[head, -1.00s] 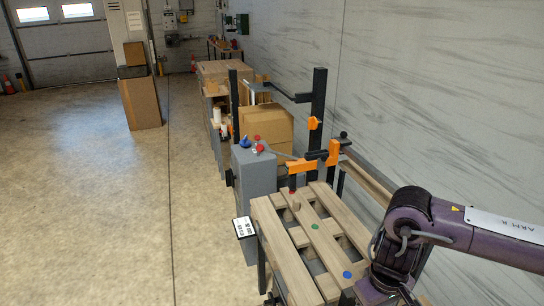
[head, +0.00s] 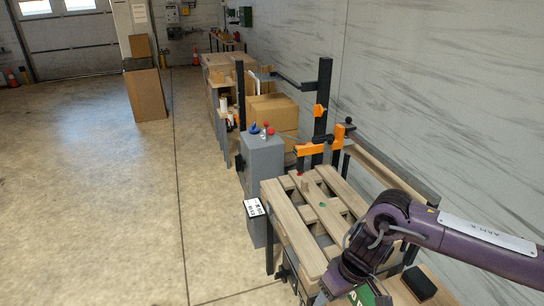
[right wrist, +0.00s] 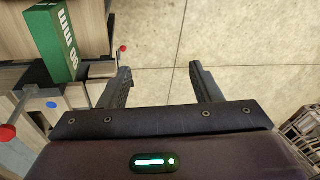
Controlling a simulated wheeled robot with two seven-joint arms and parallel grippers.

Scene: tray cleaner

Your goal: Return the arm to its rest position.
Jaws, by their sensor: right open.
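My right arm (head: 455,232), purple, comes in from the right in the head view and bends down over the near end of the slatted wooden bench top. Its gripper is not clearly visible there. In the right wrist view my right gripper (right wrist: 162,82) shows two dark fingers spread apart with nothing between them. Bare concrete floor lies behind the fingers. My left gripper is not in view.
The slatted bench (head: 291,231) carries an orange clamp (head: 318,150). A green box (right wrist: 62,45) lies left of the fingers in the wrist view. A black block (head: 420,283) is at the lower right. A grey cabinet (head: 262,160) stands behind.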

